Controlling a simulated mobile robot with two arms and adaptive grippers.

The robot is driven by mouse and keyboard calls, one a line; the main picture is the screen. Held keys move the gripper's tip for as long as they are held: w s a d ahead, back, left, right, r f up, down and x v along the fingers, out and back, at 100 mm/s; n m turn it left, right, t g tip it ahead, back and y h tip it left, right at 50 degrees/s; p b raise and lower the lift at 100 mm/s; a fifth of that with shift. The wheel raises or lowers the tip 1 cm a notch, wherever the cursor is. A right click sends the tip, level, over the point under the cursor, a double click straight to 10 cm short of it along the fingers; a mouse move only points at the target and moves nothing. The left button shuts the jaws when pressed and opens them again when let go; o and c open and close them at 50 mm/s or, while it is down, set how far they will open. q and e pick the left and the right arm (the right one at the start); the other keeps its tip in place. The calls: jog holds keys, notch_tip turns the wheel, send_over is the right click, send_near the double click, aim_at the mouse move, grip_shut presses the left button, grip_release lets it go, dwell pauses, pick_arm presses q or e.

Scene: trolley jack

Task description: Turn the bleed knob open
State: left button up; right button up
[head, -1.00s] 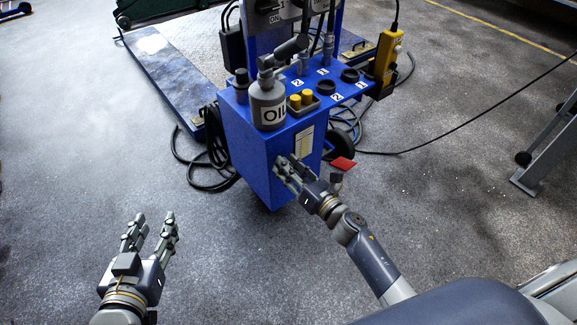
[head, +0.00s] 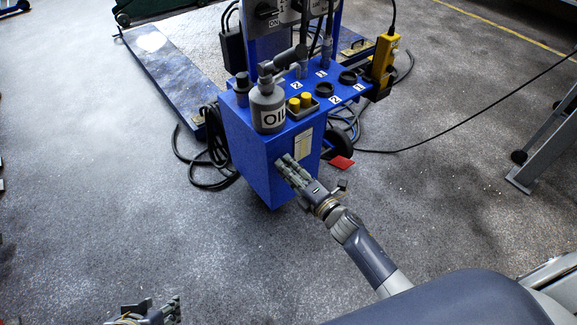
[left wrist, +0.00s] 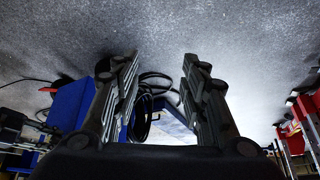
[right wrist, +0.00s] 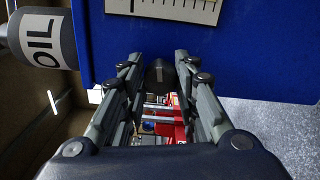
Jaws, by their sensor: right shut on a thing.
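The bleed knob (right wrist: 160,74) is a small dark round knob with a light mark, on the front face of the blue cabinet (head: 245,165). My right gripper (right wrist: 157,84) has its fingers on both sides of the knob and is shut on it. In the head view my right gripper (head: 286,170) reaches the cabinet front below the pale gauge label (head: 304,145) and hides the knob. My left gripper (head: 155,310) is low at the bottom edge, away from the cabinet. In the left wrist view its fingers (left wrist: 162,68) are wide apart with nothing between them.
A grey oil bottle (head: 268,103) and a yellow-button box (head: 301,103) are on the cabinet top. Black hoses (head: 215,150) lie at its left. The floor in front is clear.

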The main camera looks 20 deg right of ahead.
pick_arm(q)
notch_tip(320, 180, down, 8)
jog(key=s+g+p, duration=0.2)
jog(key=p, duration=0.3)
jog(key=shift+s+a+g, duration=0.2)
jog(key=shift+a+g, duration=0.1)
jog(key=shift+a, duration=0.1)
pick_arm(e)
jog(key=shift+a+f+m, duration=0.1)
jog(key=shift+f+m, duration=0.05)
jog(key=shift+m, duration=4.85)
jog(key=shift+f+m, duration=0.1)
jog(key=shift+m, duration=4.9)
pick_arm(q)
jog(key=shift+f, duration=0.1)
pick_arm(e)
jog(key=o, duration=1.1)
jog(key=shift+c, duration=0.2)
jog(key=shift+s, duration=0.1)
